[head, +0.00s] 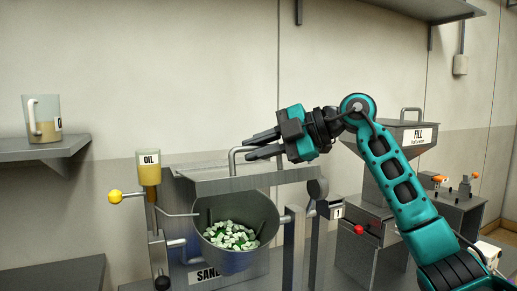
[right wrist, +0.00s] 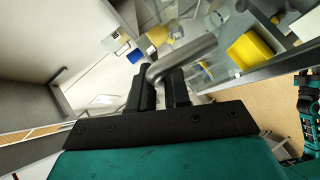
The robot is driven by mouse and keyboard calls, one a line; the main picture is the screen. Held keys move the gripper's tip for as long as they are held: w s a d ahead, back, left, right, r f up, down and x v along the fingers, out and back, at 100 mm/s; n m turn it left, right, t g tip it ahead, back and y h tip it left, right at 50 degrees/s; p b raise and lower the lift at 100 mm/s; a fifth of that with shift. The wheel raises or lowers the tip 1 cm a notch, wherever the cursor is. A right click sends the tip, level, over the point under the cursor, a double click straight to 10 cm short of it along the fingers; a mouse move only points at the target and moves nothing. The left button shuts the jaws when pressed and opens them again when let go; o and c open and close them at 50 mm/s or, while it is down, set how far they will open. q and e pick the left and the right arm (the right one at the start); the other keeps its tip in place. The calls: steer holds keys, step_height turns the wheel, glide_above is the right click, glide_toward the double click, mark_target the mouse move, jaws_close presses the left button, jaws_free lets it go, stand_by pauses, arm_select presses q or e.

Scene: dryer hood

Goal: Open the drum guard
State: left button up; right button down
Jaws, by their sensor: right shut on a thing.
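The drum guard (head: 245,182) is a grey metal cover over the top of the drum (head: 225,258), with a bent tube handle (head: 232,158) on top. The drum holds white and green pieces, seen below the guard's front edge. My right gripper (head: 250,147) is at this handle, its fingers pointing left in the head view. In the right wrist view the handle (right wrist: 185,60) runs to the fingertips (right wrist: 160,76), and the gripper is shut on it. My left gripper does not show.
An oil cup (head: 149,172) and a yellow-knobbed lever (head: 115,197) stand left of the drum. A fill hopper (head: 390,140) stands at the right behind my arm. A jug (head: 42,120) sits on a left shelf (head: 45,148).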

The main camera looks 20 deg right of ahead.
steer(key=c, duration=1.2)
jaws_free()
steer(key=b+v, duration=0.1)
steer(key=v, duration=1.2)
steer(key=shift+f, duration=0.1)
steer(key=shift+c, duration=0.3)
